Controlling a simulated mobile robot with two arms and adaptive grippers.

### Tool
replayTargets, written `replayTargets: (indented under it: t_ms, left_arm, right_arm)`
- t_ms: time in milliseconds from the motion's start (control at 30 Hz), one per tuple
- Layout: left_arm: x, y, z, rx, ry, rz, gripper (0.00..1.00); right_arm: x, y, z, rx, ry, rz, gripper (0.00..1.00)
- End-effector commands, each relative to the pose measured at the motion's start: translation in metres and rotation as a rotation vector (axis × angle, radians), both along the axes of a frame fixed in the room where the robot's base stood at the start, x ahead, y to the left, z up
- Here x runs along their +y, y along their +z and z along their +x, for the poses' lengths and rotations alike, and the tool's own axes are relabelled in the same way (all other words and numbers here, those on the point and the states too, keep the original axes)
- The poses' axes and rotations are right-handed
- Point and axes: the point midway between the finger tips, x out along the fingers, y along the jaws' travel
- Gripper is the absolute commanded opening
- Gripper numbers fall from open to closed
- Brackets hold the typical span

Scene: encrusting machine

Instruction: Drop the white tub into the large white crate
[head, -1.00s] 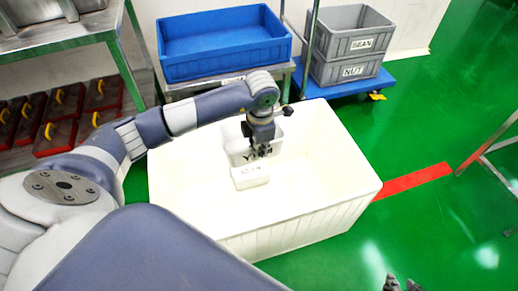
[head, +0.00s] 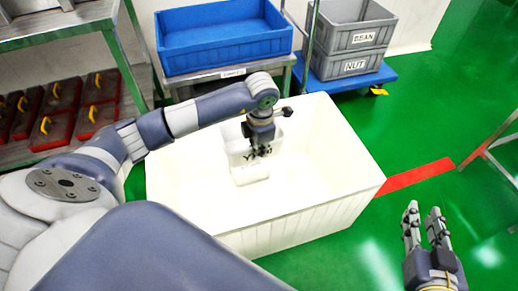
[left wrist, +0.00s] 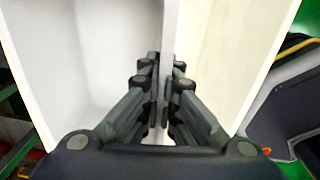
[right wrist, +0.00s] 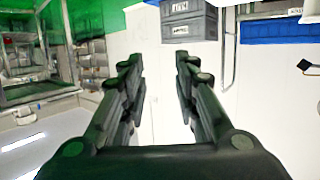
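The large white crate (head: 330,215) stands on the floor in the middle of the head view. My left gripper (head: 262,150) is inside its opening, pointing down. In the left wrist view the tub's wall (left wrist: 168,40) runs between the left fingers (left wrist: 160,100).
A blue bin (head: 225,45) stands on a metal table behind the crate. Grey bins marked BEAN (head: 365,40) and NUT (head: 355,66) sit on a blue cart (head: 340,88). A shelf with red boxes (head: 60,110) is at left.

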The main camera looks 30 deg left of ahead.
Motion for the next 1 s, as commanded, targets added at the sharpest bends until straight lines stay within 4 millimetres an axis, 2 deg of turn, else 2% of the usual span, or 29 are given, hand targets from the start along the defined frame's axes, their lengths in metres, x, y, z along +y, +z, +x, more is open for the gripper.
replayTargets:
  t_ms: [300, 600, 633, 733, 1000]
  left_arm:
    - [0.0, -0.006, 0.0, -0.001, 0.0, 0.0, 0.0]
    - [0.0, -0.006, 0.0, -0.001, 0.0, 0.0, 0.0]
    - [0.0, -0.006, 0.0, -0.001, 0.0, 0.0, 0.04]
    - [0.0, -0.006, 0.0, -0.001, 0.0, 0.0, 0.27]
    - [0.0, -0.007, 0.0, 0.0, 0.0, 0.0, 0.28]
  right_arm:
    - [0.005, 0.022, 0.008, -0.114, 0.008, 0.028, 0.28]
    - [0.005, 0.024, 0.008, -0.121, 0.008, 0.03, 0.28]
    - [0.005, 0.024, 0.008, -0.121, 0.008, 0.03, 0.28]
    - [0.005, 0.024, 0.008, -0.121, 0.008, 0.03, 0.28]
    - [0.005, 0.023, 0.008, -0.12, 0.008, 0.03, 0.28]
